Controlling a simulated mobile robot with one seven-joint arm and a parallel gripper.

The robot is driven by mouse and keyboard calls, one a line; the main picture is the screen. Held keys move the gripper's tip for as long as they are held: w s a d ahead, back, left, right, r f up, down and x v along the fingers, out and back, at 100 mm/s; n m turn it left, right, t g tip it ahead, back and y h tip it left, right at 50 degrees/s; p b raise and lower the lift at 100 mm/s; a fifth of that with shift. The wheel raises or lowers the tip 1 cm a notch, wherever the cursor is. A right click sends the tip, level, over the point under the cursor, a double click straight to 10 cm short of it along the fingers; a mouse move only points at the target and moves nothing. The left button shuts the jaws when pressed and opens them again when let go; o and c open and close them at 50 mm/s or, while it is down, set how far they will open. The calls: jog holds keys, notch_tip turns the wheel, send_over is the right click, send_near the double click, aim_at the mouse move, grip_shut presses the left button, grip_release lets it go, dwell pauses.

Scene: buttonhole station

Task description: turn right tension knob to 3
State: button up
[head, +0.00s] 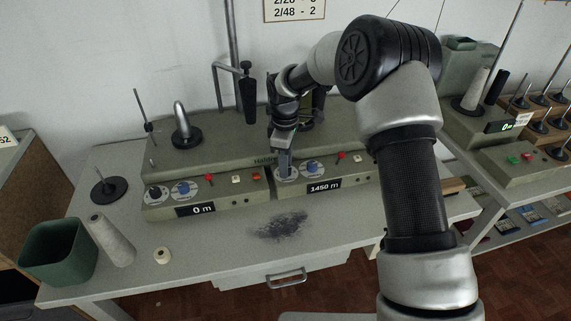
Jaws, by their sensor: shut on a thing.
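My gripper (285,169) points down at the front panel of the right-hand unit of the grey-green machine. It is shut on the right tension knob, which my fingers hide. Part of the knob's pale round dial (290,179) shows around the fingertips. The dial's numbers and the knob's pointer are too small or covered to read. A blue-faced dial (312,169) sits just right of my gripper, close beside it. The right unit's display (324,187) reads 1450 m. The left unit has a similar dark knob (155,193) on a pale dial.
The left unit has a blue dial (181,188) and a display (196,209) reading 0 m. A green bin (57,252), a grey cone (112,240) and a small spool (162,256) stand at the left. Dark lint (281,225) lies on the table in front.

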jog(key=shift+n, duration=0.3)
jog(key=n+p, duration=0.2)
jog(key=n, duration=0.1)
jog(key=shift+r+n, duration=0.1)
jog(key=shift+n, duration=0.2)
jog(key=n+p, duration=0.2)
jog(key=n, duration=0.2)
jog(key=shift+n, duration=0.3)
jog(key=n+p, duration=0.1)
jog(key=n, duration=0.3)
jog(key=shift+d, duration=0.1)
jog(key=shift+n+p, duration=0.85)
jog(key=shift+n, duration=1.65)
jog(key=o, duration=1)
jog(key=shift+o, duration=0.2)
